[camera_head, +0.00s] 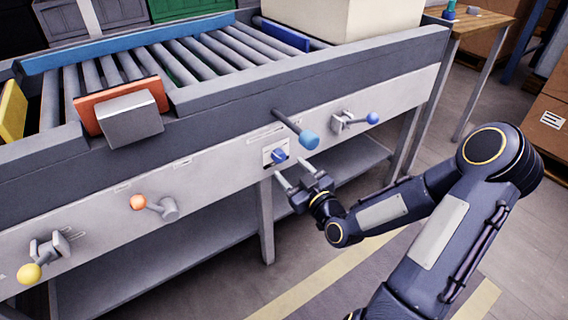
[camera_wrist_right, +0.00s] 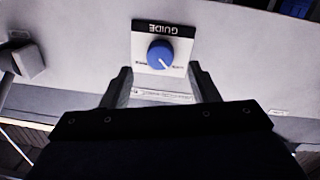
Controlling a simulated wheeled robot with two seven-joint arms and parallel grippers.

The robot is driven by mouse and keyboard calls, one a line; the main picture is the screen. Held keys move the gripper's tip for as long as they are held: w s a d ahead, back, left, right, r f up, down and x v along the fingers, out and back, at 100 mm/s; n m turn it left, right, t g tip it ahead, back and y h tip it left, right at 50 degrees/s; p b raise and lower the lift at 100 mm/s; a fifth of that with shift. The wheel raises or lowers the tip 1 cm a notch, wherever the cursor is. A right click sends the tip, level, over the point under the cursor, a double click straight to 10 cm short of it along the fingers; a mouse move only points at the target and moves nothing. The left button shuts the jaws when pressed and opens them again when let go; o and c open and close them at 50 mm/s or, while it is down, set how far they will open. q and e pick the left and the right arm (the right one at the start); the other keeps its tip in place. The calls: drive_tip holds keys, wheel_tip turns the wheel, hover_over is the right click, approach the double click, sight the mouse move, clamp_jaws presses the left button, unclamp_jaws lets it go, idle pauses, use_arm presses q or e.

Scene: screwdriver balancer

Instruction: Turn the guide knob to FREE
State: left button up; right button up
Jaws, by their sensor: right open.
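The guide knob (camera_head: 278,156) is a small blue round knob on a white plate on the front panel of the conveyor. In the right wrist view the blue knob (camera_wrist_right: 160,53) sits under a black GUIDE label (camera_wrist_right: 164,28) that appears upside down. A white pointer line on it points to the lower right; the small position words are too blurred to read. My right gripper (camera_head: 298,178) is open just in front of and below the knob, apart from it. Its two fingers (camera_wrist_right: 163,88) show on either side below the knob. My left gripper is not in view.
A lever with a light-blue end (camera_head: 309,140) sticks out just above right of the knob. Another blue-ended lever (camera_head: 372,118) is further right. An orange-ended lever (camera_head: 138,202) and a yellow-ended one (camera_head: 29,273) are left. The roller conveyor (camera_head: 205,55) lies above; open floor is in front.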

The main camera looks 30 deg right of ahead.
sight(281, 159)
drive_tip(key=shift+w+b, duration=0.35)
drive_tip(key=shift+w, duration=1.9)
drive_tip(key=shift+c, duration=0.4)
drive_tip(key=c, duration=0.9)
